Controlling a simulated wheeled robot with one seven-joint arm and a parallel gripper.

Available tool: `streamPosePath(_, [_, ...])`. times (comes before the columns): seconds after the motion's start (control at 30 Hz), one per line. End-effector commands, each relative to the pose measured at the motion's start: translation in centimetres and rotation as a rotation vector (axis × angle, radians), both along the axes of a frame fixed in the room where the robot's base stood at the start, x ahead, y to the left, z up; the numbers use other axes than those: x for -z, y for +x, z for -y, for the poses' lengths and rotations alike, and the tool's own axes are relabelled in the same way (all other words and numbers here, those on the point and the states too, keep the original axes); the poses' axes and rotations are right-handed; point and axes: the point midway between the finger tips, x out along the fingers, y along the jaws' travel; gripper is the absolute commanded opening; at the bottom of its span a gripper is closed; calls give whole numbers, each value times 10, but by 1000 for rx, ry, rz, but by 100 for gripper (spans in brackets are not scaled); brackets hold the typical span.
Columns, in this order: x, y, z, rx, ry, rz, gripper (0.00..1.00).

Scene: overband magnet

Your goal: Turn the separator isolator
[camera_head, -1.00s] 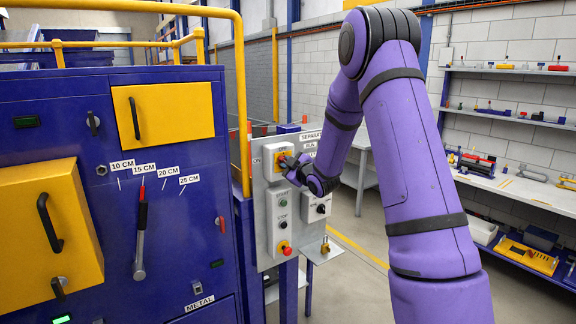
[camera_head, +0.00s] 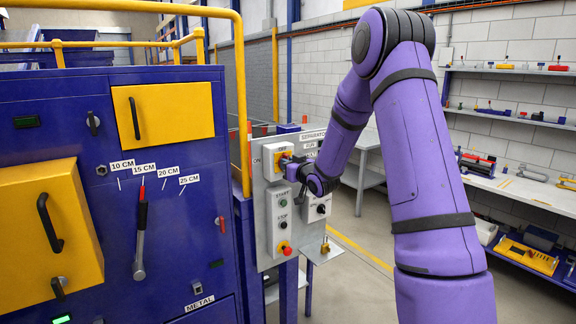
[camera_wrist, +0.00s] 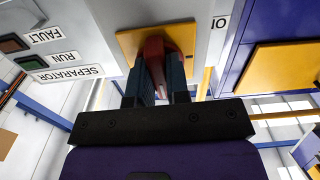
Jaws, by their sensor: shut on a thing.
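The separator isolator is a grey box on the upright panel, with a yellow plate (camera_head: 283,152) and a red handle. In the wrist view the red handle (camera_wrist: 156,50) stands out from the yellow plate (camera_wrist: 128,46). My gripper (camera_head: 287,163) is at the front of the isolator in the head view. In the wrist view its two dark fingers (camera_wrist: 160,75) are on either side of the red handle and shut on it. In the head view the handle is mostly hidden behind my gripper, so its exact angle is hard to tell.
Below the isolator are start and stop buttons (camera_head: 283,202) and a red emergency button (camera_head: 287,250). A smaller selector box (camera_head: 320,208) sits close to the right. A yellow rail (camera_head: 240,100) and the blue machine (camera_head: 100,230) stand to the left.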

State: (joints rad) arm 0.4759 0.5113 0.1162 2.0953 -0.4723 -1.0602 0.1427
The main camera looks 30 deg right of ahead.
Motion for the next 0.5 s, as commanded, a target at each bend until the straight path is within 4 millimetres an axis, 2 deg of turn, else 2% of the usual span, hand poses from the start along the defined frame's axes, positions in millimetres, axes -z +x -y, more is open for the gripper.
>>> streamPosePath(0.5, [2,-1,0,0,42,-6,0])
